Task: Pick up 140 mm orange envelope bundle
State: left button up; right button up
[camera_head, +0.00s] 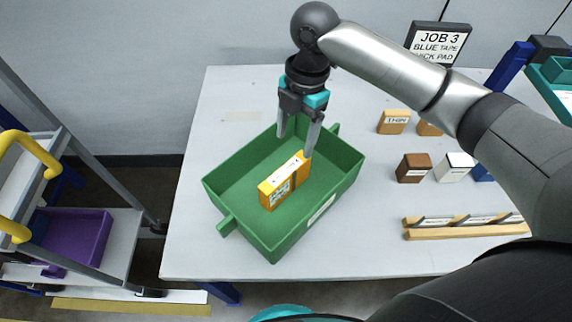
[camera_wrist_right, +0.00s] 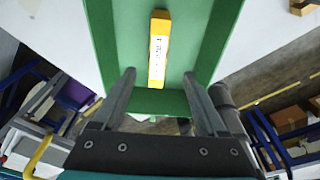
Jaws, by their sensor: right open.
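The orange envelope bundle (camera_head: 286,182) stands on edge inside the green tray (camera_head: 344,190), near its middle, with a white label band on top and print on its near end. In the right wrist view the bundle (camera_wrist_right: 159,50) lies beyond the fingertips, roughly centred between them. My right gripper (camera_head: 298,142) points down over the back part of the tray. In the head view one finger slightly overlaps the bundle's far end. My left gripper is not in view.
The pale table (camera_head: 220,115) holds two small orange blocks, one marked THIN (camera_head: 393,122), a brown block (camera_head: 413,168), a white block (camera_head: 455,167) and a wooden rack (camera_head: 465,228). A JOB 3 sign (camera_head: 438,41) stands behind. A purple bin (camera_head: 75,238) sits on a cart at left.

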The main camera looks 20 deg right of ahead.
aim_at(288, 171)
jog(key=f, duration=0.3)
jog(key=s+a+f+b, duration=0.1)
jog(key=f, duration=0.1)
jog(key=shift+f, duration=0.2)
jog(key=f, duration=0.2)
jog(key=f+b, duration=0.1)
jog(key=shift+s+a+f, duration=0.15)
jog(key=shift+a+f, duration=0.1)
jog(key=shift+f, duration=0.35)
jog(key=shift+a+f, duration=0.15)
jog(key=shift+f, duration=0.25)
jog(key=f, duration=0.2)
jog(key=a+f+b, duration=0.1)
jog(key=f, duration=0.1)
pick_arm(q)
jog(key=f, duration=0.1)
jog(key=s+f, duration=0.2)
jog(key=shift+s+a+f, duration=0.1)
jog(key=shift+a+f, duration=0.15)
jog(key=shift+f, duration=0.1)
pick_arm(e)
grip_shut()
